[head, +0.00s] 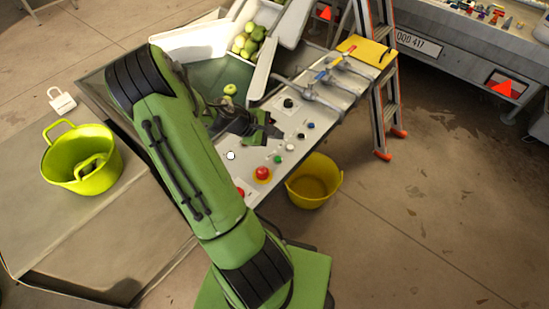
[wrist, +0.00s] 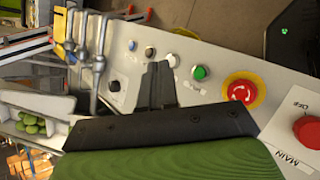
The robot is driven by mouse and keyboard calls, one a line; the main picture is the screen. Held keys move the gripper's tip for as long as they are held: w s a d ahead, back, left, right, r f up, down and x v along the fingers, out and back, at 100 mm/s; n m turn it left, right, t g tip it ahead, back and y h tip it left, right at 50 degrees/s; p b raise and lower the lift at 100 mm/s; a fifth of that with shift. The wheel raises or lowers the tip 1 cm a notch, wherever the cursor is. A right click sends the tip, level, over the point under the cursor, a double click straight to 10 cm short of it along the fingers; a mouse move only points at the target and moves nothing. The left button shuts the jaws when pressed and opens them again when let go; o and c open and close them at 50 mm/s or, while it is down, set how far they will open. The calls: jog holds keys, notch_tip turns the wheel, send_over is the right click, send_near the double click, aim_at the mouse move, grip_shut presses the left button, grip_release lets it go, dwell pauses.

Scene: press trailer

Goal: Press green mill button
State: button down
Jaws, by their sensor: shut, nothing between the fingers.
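The green button (head: 278,159) sits on the light control panel in the head view, between a white button (head: 291,147) and a red emergency button (head: 262,174) with a yellow ring. In the wrist view the green button (wrist: 201,72) shows in a metal ring, just right of my fingertips. My gripper (head: 271,129) is shut and empty. It is over the panel, up and slightly left of the green button in the head view. In the wrist view the fingertips (wrist: 160,68) point toward the row between the white and green buttons. I see no contact with the green button.
A red main switch (wrist: 307,131) lies beyond the emergency button. A black knob (head: 288,103), a blue button (head: 311,125) and metal levers (head: 310,92) are also on the panel. A yellow bucket (head: 314,182) stands below its edge, and a ladder (head: 382,90) stands at right.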

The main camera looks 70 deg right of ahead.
aim_at(275, 160)
notch_tip(275, 160, down, 9)
jog(key=b, duration=0.7)
jog(key=shift+b, duration=0.3)
dwell(1.4)
jog(key=shift+f, duration=0.35)
jog(key=shift+f+b, duration=0.4)
jog(key=shift+b, duration=0.05)
dwell(0.4)
jog(key=shift+r, duration=0.1)
jog(key=shift+r+p, duration=0.75)
